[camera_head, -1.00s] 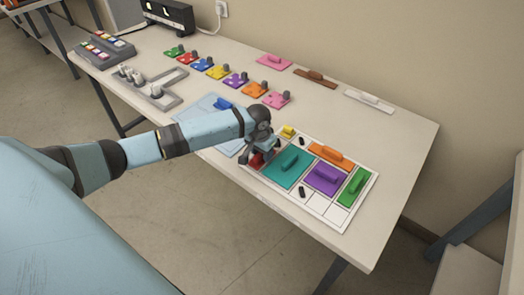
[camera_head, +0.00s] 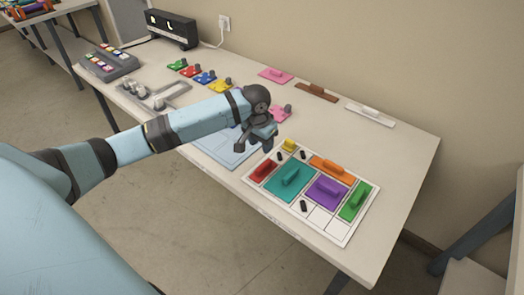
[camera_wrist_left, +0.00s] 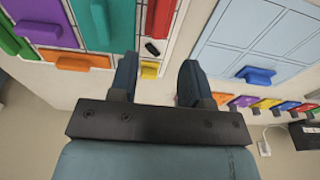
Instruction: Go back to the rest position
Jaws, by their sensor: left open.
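My left gripper (camera_head: 254,142) is in the air above the table, between the blue panel and the white board, in the head view. In the left wrist view its two dark fingers (camera_wrist_left: 156,85) are apart with nothing between them. The white board (camera_head: 337,233) holds a red block (camera_head: 262,170), a teal block (camera_head: 289,181), a purple block (camera_head: 325,191), a green block (camera_head: 356,202), an orange block (camera_head: 332,168) and a small yellow block (camera_head: 289,145). My right gripper does not show.
A light blue panel (camera_head: 212,143) lies left of the board, partly behind my arm. Knobbed coloured plates (camera_head: 205,77) stand in a row behind it. Pink (camera_head: 276,75), brown (camera_head: 316,92) and white (camera_head: 371,116) handled pieces lie at the back. The table's right end (camera_head: 405,180) is clear.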

